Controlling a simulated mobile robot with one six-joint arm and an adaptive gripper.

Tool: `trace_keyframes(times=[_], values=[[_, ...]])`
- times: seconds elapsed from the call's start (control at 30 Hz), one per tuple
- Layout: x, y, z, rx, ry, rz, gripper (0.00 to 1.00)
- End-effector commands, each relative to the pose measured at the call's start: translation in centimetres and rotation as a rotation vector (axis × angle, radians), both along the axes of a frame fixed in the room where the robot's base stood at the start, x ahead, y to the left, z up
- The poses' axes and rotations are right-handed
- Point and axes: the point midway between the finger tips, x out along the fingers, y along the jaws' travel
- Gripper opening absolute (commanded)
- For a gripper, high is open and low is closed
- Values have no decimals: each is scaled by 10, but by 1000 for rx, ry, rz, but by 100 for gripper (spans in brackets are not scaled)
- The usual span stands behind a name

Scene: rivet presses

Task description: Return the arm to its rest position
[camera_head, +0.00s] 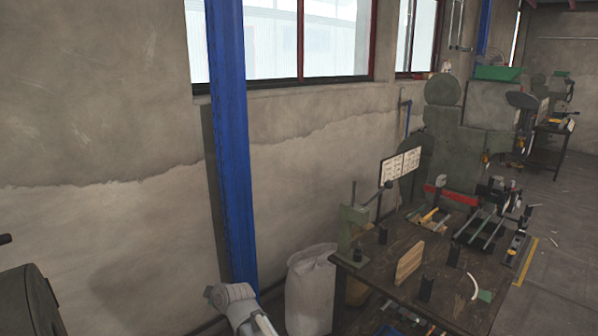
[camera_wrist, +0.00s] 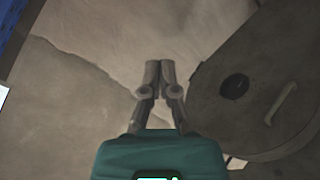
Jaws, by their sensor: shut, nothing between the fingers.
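In the wrist view my gripper (camera_wrist: 160,72) points at the bare concrete wall (camera_wrist: 85,110). Its two grey fingers meet at the tips, with nothing between them. A large dark machine casing (camera_wrist: 225,85) with a black knob and a pale handle fills the right side of that view, close beside the fingers; I cannot tell the gap. In the head view part of my grey arm (camera_head: 240,306) shows at the bottom, in front of the foot of a blue column (camera_head: 230,150). The gripper itself is not seen in the head view.
A dark wooden workbench (camera_head: 385,285) carries a green press (camera_head: 352,230), a wooden block (camera_head: 409,263) and several tools. A whitish sack (camera_head: 310,290) stands left of it. A dark machine (camera_head: 28,300) is at bottom left. Large green machines (camera_head: 455,145) stand behind the bench.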

Motion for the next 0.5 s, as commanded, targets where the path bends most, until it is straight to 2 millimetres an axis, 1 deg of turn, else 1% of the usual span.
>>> trace_keyframes(times=[0.03, 0.07, 0.1, 0.27, 0.3, 0.47, 0.5], values=[[0, -25, -6, -2, 53, -44, 0], [0, -37, -10, -2, 86, -69, 0], [0, -54, -15, -3, 129, -105, 0], [-5, -120, -33, -2, 299, -258, 0], [-7, -136, -37, -2, 340, -299, 0], [-22, -199, -53, 1, 502, -473, 0], [-26, -215, -56, 1, 540, -520, 0]])
